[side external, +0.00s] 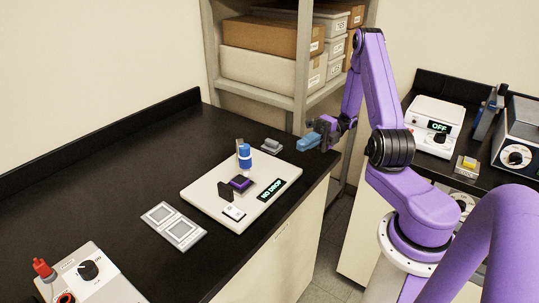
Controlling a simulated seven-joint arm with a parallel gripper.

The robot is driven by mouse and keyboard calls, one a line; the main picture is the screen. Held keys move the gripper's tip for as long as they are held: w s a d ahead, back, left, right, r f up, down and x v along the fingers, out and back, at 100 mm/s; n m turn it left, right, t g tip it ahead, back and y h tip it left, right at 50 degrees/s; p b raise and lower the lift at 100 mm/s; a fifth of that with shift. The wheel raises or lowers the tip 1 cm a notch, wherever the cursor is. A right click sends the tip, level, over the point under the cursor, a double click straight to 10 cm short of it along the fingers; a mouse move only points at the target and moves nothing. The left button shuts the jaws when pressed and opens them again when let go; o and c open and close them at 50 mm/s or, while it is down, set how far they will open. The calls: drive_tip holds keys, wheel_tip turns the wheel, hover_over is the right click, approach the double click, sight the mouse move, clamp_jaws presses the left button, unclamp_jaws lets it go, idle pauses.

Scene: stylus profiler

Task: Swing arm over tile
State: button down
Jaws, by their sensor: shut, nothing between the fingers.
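The white profiler base (205,189) sits on the black bench, with a display (271,190) reading "NO DROP". On it stands a blue cylinder (245,157) beside a grey upright post (238,146). A dark purple square tile (240,183) lies just in front of the cylinder's foot. A small black upright plate (225,191) stands left of the tile. I cannot tell which part is the swing arm. My gripper (318,129) is shut and empty, apart from the profiler, toward the bench's back right edge. Its fingertips are small and dark.
A blue block (309,142) lies close to my gripper, and a grey block (271,146) lies left of it. A two-square grey plate (174,229) and a control box (92,280) with a knob are at front left. Shelves (299,80) stand behind.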

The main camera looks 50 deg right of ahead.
approach(251, 163)
drive_tip(key=s+a, duration=0.1)
drive_tip(key=a, duration=0.1)
drive_tip(key=s+a, duration=0.1)
drive_tip(key=a, duration=0.1)
drive_tip(key=shift+s+r, duration=0.1)
drive_tip(key=shift+s, duration=0.05)
drive_tip(key=shift+w+a, duration=0.3)
drive_tip(key=shift+w, duration=0.25)
drive_tip(key=shift+w+a, duration=0.3)
drive_tip(key=shift+w, duration=0.2)
drive_tip(key=shift+w+a, duration=0.35)
drive_tip(key=shift+w, duration=0.25)
drive_tip(key=shift+x, duration=1.05)
drive_tip(key=shift+w, duration=0.2)
